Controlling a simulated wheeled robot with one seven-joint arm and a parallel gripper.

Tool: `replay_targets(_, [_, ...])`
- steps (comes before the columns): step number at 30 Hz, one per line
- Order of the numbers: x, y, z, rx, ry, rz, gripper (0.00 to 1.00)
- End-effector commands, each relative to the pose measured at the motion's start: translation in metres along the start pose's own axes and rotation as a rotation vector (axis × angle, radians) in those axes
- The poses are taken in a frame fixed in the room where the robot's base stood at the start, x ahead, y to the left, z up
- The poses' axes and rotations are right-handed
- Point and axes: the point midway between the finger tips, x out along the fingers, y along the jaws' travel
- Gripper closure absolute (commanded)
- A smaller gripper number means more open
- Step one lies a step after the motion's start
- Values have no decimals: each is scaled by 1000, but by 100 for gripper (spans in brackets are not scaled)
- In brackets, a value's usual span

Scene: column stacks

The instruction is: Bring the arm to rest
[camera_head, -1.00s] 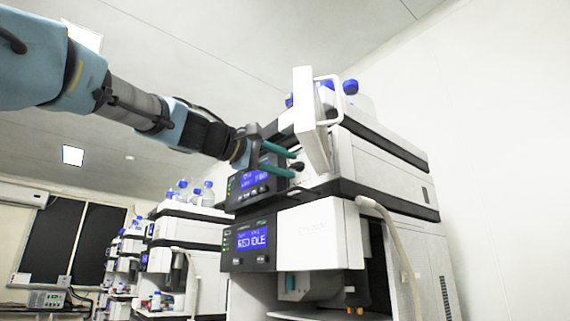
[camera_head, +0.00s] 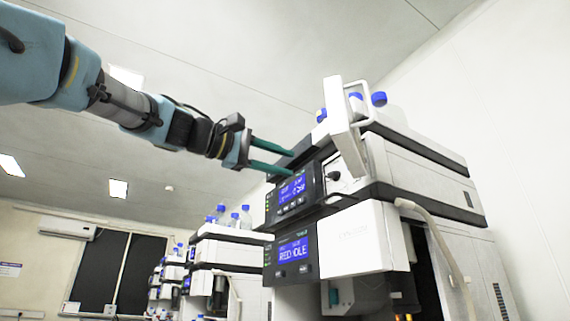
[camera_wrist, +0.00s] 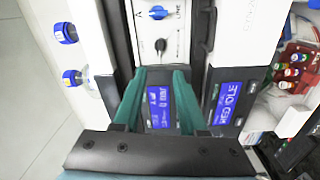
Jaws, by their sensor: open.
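My gripper (camera_head: 272,157) is open, with two green fingers spread apart and nothing between them. It also shows in the wrist view (camera_wrist: 164,82). In the head view it is in front of the upper left of the nearest column stack (camera_head: 362,247), close to the upper module's blue display (camera_head: 291,189). In the wrist view that display (camera_wrist: 159,106) shows between the fingers. I cannot tell whether a fingertip touches the stack. My arm reaches in from the upper left.
A white door with a handle (camera_head: 345,130) stands out open from the upper module. Bottles with blue caps (camera_head: 379,99) stand on top. A hose (camera_head: 437,237) hangs along the stack's side. Further stacks (camera_head: 230,252) stand behind at the left. Open air lies below my arm.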

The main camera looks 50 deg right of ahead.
Motion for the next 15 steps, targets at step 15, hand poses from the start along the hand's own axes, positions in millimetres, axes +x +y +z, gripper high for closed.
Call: replay_targets(15, [-2,-19,-14,-4,32,-38,59])
